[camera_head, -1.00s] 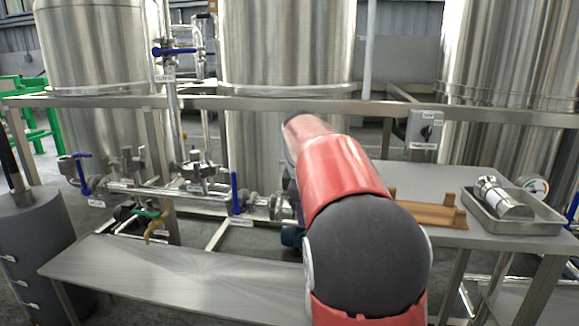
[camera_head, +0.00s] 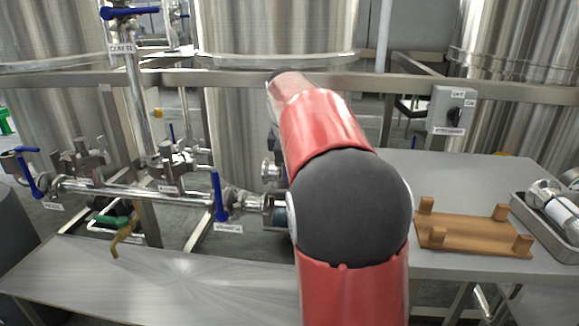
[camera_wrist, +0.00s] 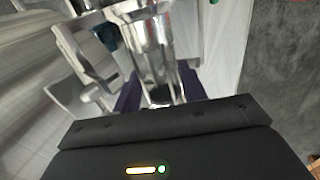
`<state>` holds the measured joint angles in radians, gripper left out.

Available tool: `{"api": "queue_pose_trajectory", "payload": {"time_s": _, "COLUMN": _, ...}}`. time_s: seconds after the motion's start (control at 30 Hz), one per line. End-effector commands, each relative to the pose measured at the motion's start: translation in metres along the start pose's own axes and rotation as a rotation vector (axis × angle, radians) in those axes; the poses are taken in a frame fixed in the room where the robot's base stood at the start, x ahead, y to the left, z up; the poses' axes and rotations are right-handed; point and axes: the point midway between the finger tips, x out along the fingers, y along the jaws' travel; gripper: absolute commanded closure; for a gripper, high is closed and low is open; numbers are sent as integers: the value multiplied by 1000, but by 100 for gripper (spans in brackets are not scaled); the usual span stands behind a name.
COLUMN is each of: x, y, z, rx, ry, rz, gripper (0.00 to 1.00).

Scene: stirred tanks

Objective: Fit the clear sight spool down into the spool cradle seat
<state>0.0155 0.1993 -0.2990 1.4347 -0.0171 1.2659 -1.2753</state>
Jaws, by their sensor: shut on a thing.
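My gripper (camera_wrist: 158,92) shows in the wrist view, its dark fingers shut on a shiny, see-through cylinder with bright metal parts, which looks like the clear sight spool (camera_wrist: 154,50). The spool lies between the fingers and extends away from the palm. In the head view my red and black arm hides the gripper and the held spool. The wooden spool cradle (camera_head: 466,234), a flat board with upright corner blocks, sits on the right-hand table in the head view, right of my arm. Nothing shows in it. The gap between spool and cradle cannot be told.
A metal tray (camera_head: 543,228) right of the cradle holds a metal-and-white cylinder (camera_head: 562,212). A grey switch box (camera_head: 451,110) is on the rail behind. Blue-handled valves and pipes (camera_head: 130,190) stand left of my arm. The low front bench (camera_head: 150,280) is clear.

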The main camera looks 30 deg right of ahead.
Motion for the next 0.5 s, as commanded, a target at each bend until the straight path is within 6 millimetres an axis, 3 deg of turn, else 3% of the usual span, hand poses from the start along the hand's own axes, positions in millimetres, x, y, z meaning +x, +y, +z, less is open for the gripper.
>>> {"api": "queue_pose_trajectory", "payload": {"time_s": 0.17, "x": -2, "y": 0, "z": 2, "rx": 0, "ry": 4, "rz": 1, "gripper": 94}}
{"api": "queue_pose_trajectory", "payload": {"time_s": 0.5, "x": 22, "y": -6, "z": 2, "rx": -1, "ry": 4, "rz": 1, "gripper": 94}}
